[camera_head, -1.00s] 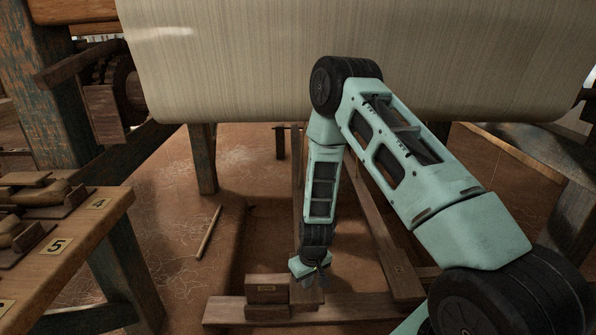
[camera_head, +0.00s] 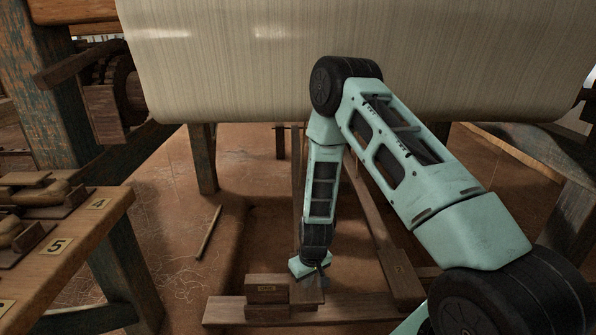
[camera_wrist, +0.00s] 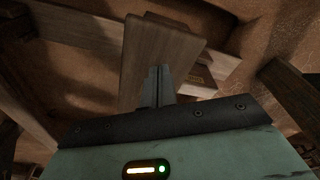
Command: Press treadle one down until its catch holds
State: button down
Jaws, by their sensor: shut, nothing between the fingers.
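A wooden treadle plank (camera_head: 310,294) runs away from the front crossbar under my arm; I take it for treadle one, but no number is readable on it. It also shows in the wrist view (camera_wrist: 165,48). My gripper (camera_head: 320,280) is shut and empty, pointing down at the treadle's near end. In the wrist view its fingers (camera_wrist: 158,84) stand over the plank; I cannot tell if they touch. A small wooden block with a label (camera_head: 267,290), perhaps the catch, stands just left of the treadle's end. Whether it holds the treadle is not visible.
Another treadle (camera_head: 398,272) with a small label lies to the right. The front crossbar (camera_head: 350,307) lies across the floor. A bench with numbered plates (camera_head: 57,246) stands at the left. The pale warp roll (camera_head: 230,70) hangs above my forearm. A thin stick (camera_head: 209,232) lies left.

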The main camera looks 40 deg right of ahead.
dwell(0.3)
notch_tip(320, 180, down, 14)
jog(key=b, duration=0.8)
jog(key=shift+s+f+b, duration=0.15)
jog(key=shift+f+b, duration=0.05)
jog(key=shift+b, duration=0.1)
jog(key=shift+a, duration=0.1)
notch_tip(320, 180, up, 16)
jog(key=p, duration=1.4)
jog(key=shift+f, duration=0.15)
